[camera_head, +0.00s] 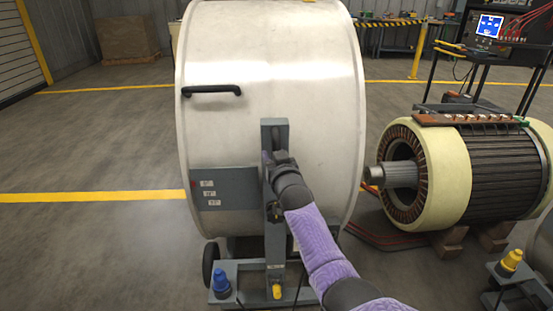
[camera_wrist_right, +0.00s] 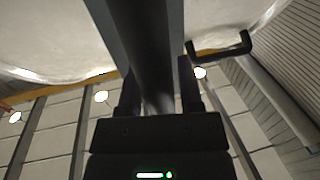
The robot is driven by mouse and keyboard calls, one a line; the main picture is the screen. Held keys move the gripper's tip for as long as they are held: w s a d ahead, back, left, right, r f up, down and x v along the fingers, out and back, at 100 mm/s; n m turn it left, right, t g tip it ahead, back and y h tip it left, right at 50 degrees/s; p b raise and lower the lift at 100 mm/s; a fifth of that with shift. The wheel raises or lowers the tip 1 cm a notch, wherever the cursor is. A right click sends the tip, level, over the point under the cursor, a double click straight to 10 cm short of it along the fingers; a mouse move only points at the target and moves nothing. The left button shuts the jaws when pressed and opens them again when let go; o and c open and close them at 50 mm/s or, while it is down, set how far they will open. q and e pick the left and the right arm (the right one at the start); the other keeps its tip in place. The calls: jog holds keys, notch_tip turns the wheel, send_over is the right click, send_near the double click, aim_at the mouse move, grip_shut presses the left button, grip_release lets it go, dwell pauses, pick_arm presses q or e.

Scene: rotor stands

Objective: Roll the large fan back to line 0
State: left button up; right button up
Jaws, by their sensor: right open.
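The large fan (camera_head: 275,60) is a big pale drum on a grey wheeled stand (camera_head: 240,272), in the middle of the head view. A grey upright post (camera_head: 273,225) rises at the front of the drum. A black handle (camera_head: 212,90) is on the drum's upper left; it also shows in the right wrist view (camera_wrist_right: 225,48). My right gripper (camera_head: 277,160) is at the post's upper part. My left gripper is not in view. No line number is readable.
A yellow floor line (camera_head: 95,197) runs to the drum's left side; another (camera_head: 90,89) lies farther back. A large motor rotor (camera_head: 465,170) lies on blocks at right, near a cart with a screen (camera_head: 489,25). The floor at left is clear.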

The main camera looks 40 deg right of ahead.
jog(key=shift+s+a+r+p, duration=0.25)
jog(key=shift+s+p, duration=0.35)
jog(key=shift+s, duration=0.05)
jog(key=shift+s+a+r+p, duration=0.2)
jog(key=shift+s+r+p, duration=0.05)
jog(key=shift+s+p, duration=0.35)
pick_arm(q)
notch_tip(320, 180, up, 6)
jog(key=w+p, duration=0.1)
jog(key=p, duration=0.2)
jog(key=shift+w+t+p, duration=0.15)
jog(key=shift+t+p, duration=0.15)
pick_arm(e)
jog(key=v, duration=0.7)
jog(key=shift+f, duration=0.25)
